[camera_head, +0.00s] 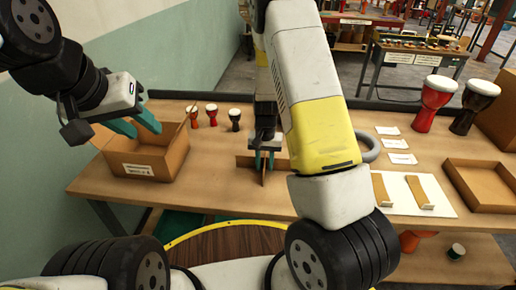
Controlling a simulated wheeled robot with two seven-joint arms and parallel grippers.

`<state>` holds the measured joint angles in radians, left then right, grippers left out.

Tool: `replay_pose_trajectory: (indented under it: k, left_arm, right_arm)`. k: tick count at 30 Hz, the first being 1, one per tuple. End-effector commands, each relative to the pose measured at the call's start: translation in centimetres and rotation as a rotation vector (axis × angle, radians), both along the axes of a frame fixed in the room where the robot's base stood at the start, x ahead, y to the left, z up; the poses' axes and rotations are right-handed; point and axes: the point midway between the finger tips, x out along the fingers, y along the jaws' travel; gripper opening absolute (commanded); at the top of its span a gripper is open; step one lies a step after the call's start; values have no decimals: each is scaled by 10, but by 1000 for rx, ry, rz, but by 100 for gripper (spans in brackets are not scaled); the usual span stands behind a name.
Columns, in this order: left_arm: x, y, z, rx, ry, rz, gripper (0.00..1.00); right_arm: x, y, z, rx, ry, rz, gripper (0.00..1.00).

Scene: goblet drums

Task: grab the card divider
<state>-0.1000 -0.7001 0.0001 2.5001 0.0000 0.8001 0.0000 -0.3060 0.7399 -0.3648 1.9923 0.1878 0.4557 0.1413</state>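The card divider (246,162) is a brown cardboard piece of crossed panels standing on the wooden table near its middle. I cannot tell whether the fingers press on the card. My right arm hides part of the area to the right of the divider. My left gripper (135,125) is open, with its teal fingers apart and empty above the open cardboard box (150,167) at the left of the table.
Two larger drums (433,102) stand at the back right. A white sheet (442,193) with folded card pieces and a shallow cardboard tray (484,186) lie at the right. A grey ring (368,145) lies beside my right arm.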

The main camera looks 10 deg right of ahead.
Motion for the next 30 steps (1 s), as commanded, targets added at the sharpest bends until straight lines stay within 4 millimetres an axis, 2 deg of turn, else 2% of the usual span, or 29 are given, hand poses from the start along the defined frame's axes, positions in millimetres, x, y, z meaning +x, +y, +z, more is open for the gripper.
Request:
replay_pose_trajectory:
  k: [8, 13, 26, 30]
  left_arm:
    - [0, 0, 0, 0, 0, 0, 36]
    - [0, 0, 0, 0, 0, 0, 36]
    - [0, 0, 0, 0, 0, 0, 36]
    - [0, 0, 0, 0, 0, 0, 36]
  right_arm:
    - [0, 1, -5, 1, -1, 0, 29]
    - [0, 1, -5, 1, -1, 0, 0]
    - [0, 1, -4, 1, -1, 0, 0]
    - [1, 0, 2, 1, -3, 1, 0]
